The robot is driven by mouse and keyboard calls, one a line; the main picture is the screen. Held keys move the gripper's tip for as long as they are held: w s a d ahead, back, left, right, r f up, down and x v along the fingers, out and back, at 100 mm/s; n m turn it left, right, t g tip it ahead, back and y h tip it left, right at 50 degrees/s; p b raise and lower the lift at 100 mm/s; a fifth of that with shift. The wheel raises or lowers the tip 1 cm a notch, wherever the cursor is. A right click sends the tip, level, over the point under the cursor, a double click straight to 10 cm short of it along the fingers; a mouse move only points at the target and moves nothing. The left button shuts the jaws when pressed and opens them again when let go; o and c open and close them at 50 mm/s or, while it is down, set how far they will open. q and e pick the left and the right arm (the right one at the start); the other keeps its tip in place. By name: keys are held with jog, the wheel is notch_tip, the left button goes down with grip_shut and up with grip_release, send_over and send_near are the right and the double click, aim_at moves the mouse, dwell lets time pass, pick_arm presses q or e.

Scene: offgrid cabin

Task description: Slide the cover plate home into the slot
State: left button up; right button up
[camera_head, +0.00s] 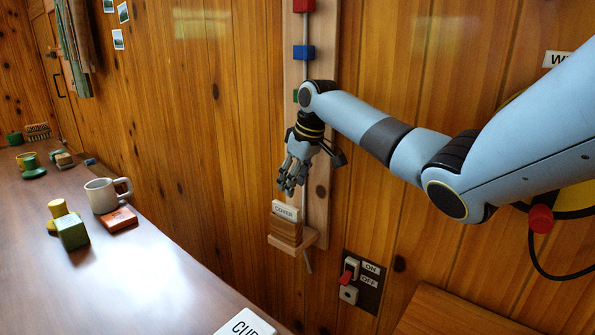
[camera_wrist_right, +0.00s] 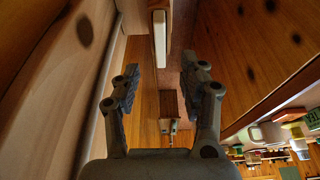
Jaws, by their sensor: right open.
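The cover plate (camera_head: 285,210), with a white label reading COVER, stands upright in a small wooden holder (camera_head: 309,236) low on the wall board. My right gripper (camera_head: 290,185) points down just above it, open and apart from it in the head view. In the right wrist view, a pale edge in a wooden surround, likely the cover plate (camera_wrist_right: 160,36), shows between and beyond the open fingers of my right gripper (camera_wrist_right: 162,78). Nothing is between the fingertips. I cannot make out the slot itself. My left gripper is not in view.
A pale vertical board (camera_head: 319,190) with coloured blocks and a rod rises behind the gripper. An ON/OFF switch (camera_head: 349,275) is right of the holder. The table (camera_head: 130,275) at left holds a mug (camera_head: 102,196), a green block (camera_head: 71,232) and a red block (camera_head: 119,220).

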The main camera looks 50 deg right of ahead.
jog(key=shift+v, duration=1.85)
jog(key=shift+f, duration=0.1)
